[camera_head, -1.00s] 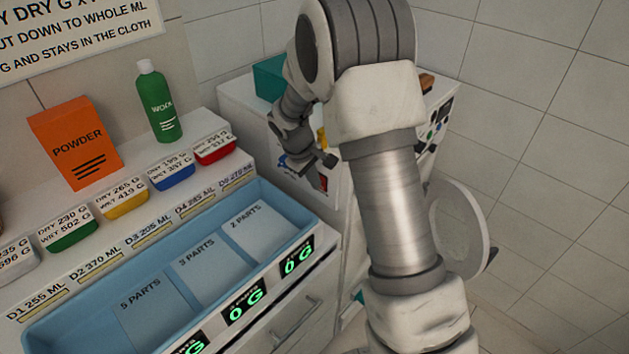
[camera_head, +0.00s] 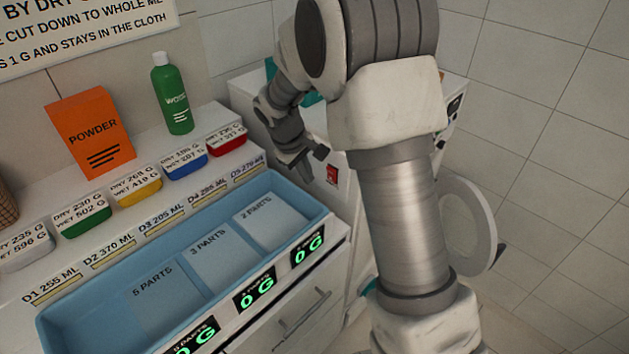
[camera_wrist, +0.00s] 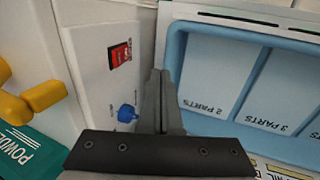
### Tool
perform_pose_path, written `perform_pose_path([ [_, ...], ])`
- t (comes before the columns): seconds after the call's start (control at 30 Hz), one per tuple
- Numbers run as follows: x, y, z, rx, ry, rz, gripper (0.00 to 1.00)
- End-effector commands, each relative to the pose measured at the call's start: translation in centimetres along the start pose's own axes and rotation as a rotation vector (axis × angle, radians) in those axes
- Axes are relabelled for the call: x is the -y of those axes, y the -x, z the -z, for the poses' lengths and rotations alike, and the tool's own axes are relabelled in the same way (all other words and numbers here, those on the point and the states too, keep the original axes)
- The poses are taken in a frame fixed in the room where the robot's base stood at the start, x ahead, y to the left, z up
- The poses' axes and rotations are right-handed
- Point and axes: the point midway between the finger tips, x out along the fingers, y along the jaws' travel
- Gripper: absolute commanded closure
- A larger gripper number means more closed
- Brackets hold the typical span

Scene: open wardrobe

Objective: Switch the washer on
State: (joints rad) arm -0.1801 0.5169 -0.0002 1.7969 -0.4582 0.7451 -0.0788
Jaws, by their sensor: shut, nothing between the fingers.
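The white washer (camera_head: 455,85) stands behind and to the right of the counter, partly hidden by my arm. A small red switch (camera_head: 332,173) sits on its white side panel facing the counter. The wrist view shows this red switch (camera_wrist: 120,55) at upper left, with a blue round part (camera_wrist: 127,113) below it. My gripper (camera_head: 318,155) is shut and empty, just left of the red switch in the head view. In the wrist view my gripper (camera_wrist: 160,75) is right of the switch, apart from it in the picture; contact cannot be told.
A blue tray (camera_head: 60,325) with part-marked sections lies on the counter beside the washer. An orange powder box (camera_head: 90,133), a green bottle (camera_head: 174,95) and several coloured tubs stand behind. A round white door (camera_head: 460,215) hangs open. Yellow parts (camera_wrist: 42,96) and a teal powder box (camera_wrist: 20,155) show at left.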

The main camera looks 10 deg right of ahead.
Motion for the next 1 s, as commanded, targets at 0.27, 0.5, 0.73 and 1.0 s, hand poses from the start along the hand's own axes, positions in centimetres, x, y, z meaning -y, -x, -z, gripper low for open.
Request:
perform_pose_path([
  [0.27,1.1,4.5,0.0,-0.001,0.0,0.0,1.0],
  [0.5,1.4,5.3,-0.1,0.001,0.0,0.001,1.0],
  [0.73,1.4,5.3,0.0,0.001,0.0,0.001,1.0],
  [1.0,1.1,6.1,-0.7,-0.007,-0.017,0.003,1.0],
])
